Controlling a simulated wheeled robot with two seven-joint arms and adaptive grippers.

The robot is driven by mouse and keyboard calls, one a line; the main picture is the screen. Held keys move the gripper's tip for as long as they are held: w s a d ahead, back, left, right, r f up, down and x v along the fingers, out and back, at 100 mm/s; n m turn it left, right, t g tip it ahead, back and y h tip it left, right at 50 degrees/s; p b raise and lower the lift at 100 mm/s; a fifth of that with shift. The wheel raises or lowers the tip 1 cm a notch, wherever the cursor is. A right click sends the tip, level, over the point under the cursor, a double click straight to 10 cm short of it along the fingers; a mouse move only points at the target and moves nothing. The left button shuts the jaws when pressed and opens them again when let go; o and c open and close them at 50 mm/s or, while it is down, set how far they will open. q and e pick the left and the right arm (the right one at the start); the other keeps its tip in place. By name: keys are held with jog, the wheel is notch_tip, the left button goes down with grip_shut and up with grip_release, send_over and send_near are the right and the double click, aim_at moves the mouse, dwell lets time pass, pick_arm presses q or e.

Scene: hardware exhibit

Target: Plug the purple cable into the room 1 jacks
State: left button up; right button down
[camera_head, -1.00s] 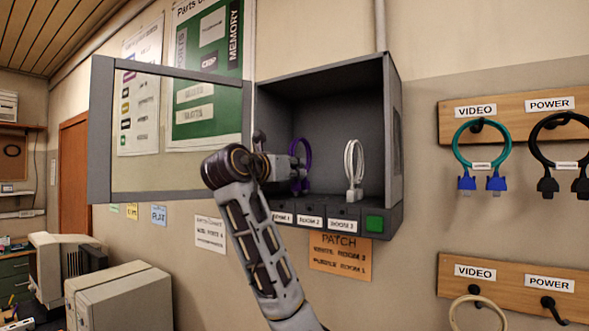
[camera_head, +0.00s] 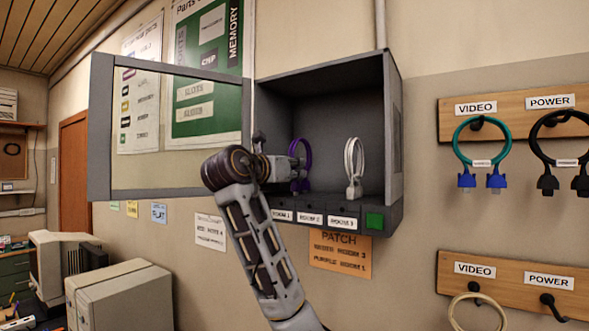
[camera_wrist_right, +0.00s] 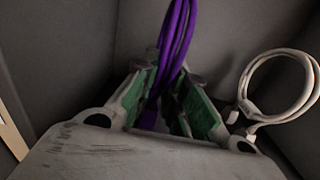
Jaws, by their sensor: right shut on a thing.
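The purple cable (camera_head: 306,150) is a coiled loop inside the open grey wall cabinet (camera_head: 330,85). My right gripper (camera_head: 297,165) reaches into the cabinet from the left and is shut on the purple cable. The right wrist view shows the cable (camera_wrist_right: 178,35) running down between the green-padded fingers (camera_wrist_right: 165,105); its lower end is hidden there. The room 1 label (camera_head: 282,215) is on the cabinet's front ledge at the left, beside the room 2 label (camera_head: 310,219) and room 3 label (camera_head: 343,223). The jacks are too small to make out. My left gripper is out of view.
A white cable (camera_head: 354,165) stands coiled at the right inside the cabinet; it also shows in the wrist view (camera_wrist_right: 275,85). A green button (camera_head: 374,221) is at the ledge's right end. The glass door (camera_head: 100,130) is swung open left. An orange patch note (camera_head: 340,252) hangs below.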

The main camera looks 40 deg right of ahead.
jog(key=shift+f, duration=0.3)
dwell(0.9)
jog(key=c, duration=0.7)
grip_release()
jog(key=shift+c, duration=0.2)
jog(key=shift+a, duration=0.1)
jog(key=v, duration=0.7)
jog(key=shift+a+p, duration=0.15)
jog(key=shift+p, duration=0.25)
dwell(0.9)
jog(key=shift+s, duration=0.1)
dwell(0.6)
